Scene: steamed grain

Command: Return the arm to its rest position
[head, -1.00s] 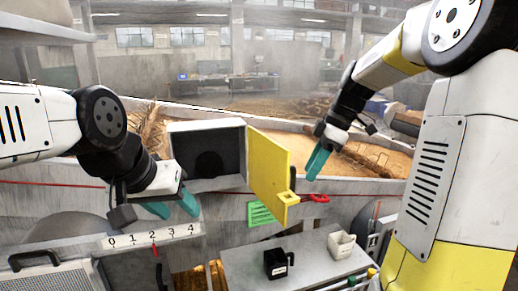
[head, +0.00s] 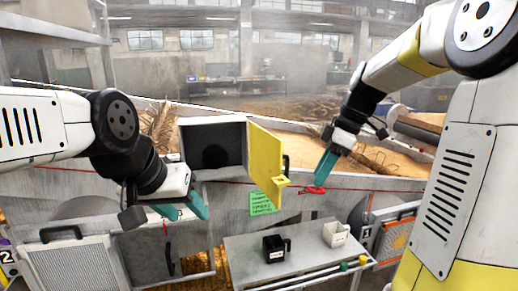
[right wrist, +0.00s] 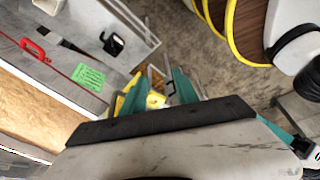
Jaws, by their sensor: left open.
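My left gripper (head: 186,210) hangs at the left of the head view, below and left of a dark open box (head: 212,135). Its teal fingers are apart and nothing shows between them. My right gripper (head: 325,168) points down, right of the box's yellow door (head: 265,160). In the right wrist view my right gripper (right wrist: 157,92) has its two teal fingers apart. A yellow part shows between them, but I cannot tell that it is touched.
The yellow door stands open between the arms. A red handle (head: 313,189) and a green note (head: 262,203) are on the trough's front. A mesh-fronted unit (head: 75,268) stands at lower left.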

